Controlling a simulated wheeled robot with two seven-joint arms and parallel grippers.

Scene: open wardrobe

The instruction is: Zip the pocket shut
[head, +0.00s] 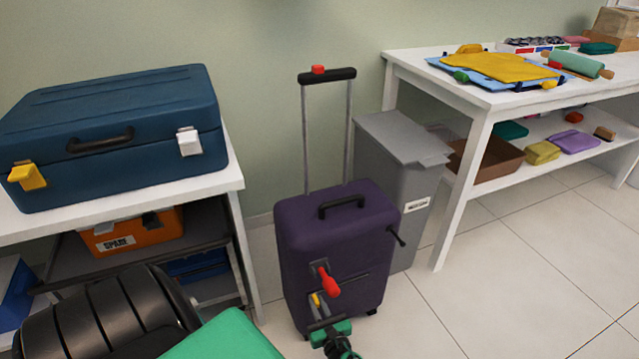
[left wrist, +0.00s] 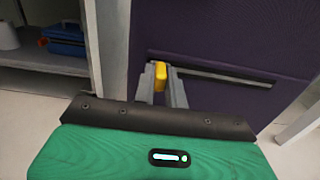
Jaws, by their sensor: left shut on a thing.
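The purple suitcase (head: 300,250) stands upright on the floor with its pull handle raised. Its pocket zip (head: 350,283) runs across the lower front; in the left wrist view the zip track (left wrist: 215,71) shows as a grey strip with a dark line, stretching right. The yellow zip pull (head: 316,299) is near the left end of the track. My left gripper (head: 319,305) is shut on this pull (left wrist: 160,75), one grey finger on each side (left wrist: 161,88). My right gripper is in neither view.
A red lever (head: 330,284) sticks out just above the zip. A grey bin (head: 395,150) stands behind the suitcase. A white bench with a blue case (head: 110,110) is left, a white table (head: 462,110) right. Floor right of the suitcase is clear.

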